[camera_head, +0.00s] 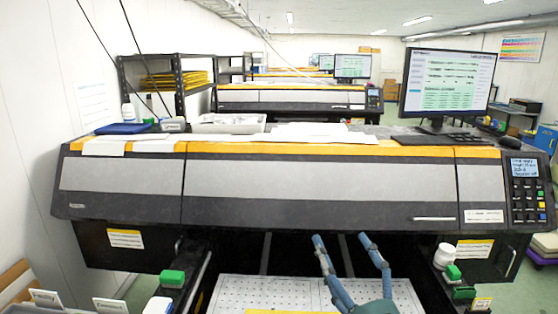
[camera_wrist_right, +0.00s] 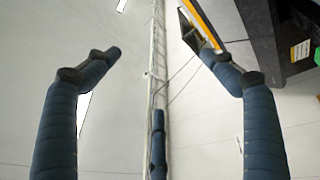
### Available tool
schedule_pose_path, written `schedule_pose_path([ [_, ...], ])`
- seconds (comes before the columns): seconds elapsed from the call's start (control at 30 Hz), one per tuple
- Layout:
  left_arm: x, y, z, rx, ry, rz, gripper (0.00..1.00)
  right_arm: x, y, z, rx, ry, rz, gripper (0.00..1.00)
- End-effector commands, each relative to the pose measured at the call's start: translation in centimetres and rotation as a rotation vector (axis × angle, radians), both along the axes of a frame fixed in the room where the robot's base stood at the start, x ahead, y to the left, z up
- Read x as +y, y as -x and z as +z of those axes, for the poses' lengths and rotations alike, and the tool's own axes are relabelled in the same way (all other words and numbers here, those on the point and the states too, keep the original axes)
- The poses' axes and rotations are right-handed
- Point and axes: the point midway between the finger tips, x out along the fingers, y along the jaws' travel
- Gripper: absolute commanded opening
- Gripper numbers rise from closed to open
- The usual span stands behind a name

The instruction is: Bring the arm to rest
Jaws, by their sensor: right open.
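My right gripper (camera_head: 341,238) shows low in the head view, right of centre, in front of the large printer. Its blue jointed fingers are spread apart and nothing is between them. In the right wrist view the same gripper (camera_wrist_right: 161,54) is open and empty, with pale walls or ceiling behind it. My left gripper is not in view. A white bottle (camera_head: 445,253) stands at the printer's lower right, and the top of a white container (camera_head: 158,305) shows at lower left.
The large printer (camera_head: 310,180) spans the middle of the head view. A white perforated surface (camera_head: 250,292) lies below it, behind my fingers. A monitor (camera_head: 447,83) and paper sheets (camera_head: 310,133) are on top. Green blocks (camera_head: 172,277) sit at lower left.

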Motion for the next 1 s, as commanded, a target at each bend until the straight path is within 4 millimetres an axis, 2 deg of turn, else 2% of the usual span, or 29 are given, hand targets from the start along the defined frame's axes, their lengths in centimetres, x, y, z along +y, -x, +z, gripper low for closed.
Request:
schedule_pose_path([
  [0.03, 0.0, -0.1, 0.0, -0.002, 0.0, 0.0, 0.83, -2.0, 0.2, -3.3, 0.131, -0.109, -0.051, 0.83],
  [0.1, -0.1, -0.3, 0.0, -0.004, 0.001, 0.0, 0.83, -4.6, 1.0, -8.0, 0.31, -0.255, -0.127, 0.83],
  [0.17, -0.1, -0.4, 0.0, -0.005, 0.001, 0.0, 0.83, -6.3, 2.4, -12.0, 0.454, -0.369, -0.191, 0.83],
  [0.2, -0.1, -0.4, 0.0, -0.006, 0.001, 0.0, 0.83, -7.3, 3.6, -14.7, 0.549, -0.441, -0.236, 0.83],
  [0.27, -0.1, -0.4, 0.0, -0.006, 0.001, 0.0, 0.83, -8.4, 5.9, -18.6, 0.687, -0.541, -0.303, 0.83],
  [0.3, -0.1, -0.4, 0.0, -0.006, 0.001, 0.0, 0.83, -8.9, 7.7, -21.0, 0.775, -0.604, -0.349, 0.83],
  [0.4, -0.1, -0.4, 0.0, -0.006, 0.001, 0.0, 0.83, -9.6, 12.3, -25.8, 0.966, -0.731, -0.451, 0.83],
  [0.5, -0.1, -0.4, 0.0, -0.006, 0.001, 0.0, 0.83, -9.8, 16.5, -29.1, 1.113, -0.821, -0.537, 0.83],
  [0.6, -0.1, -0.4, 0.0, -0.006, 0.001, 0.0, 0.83, -9.7, 20.0, -31.2, 1.227, -0.884, -0.609, 0.83],
  [0.73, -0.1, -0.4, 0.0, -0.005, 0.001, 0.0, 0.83, -9.3, 24.4, -33.2, 1.357, -0.95, -0.694, 0.83],
  [0.9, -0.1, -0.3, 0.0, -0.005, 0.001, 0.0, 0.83, -8.8, 29.7, -34.8, 1.502, -1.013, -0.793, 0.83],
  [1.0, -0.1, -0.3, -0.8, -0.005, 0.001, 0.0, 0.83, -8.6, 29.1, -38.3, 1.517, -1.009, -0.804, 0.83],
])
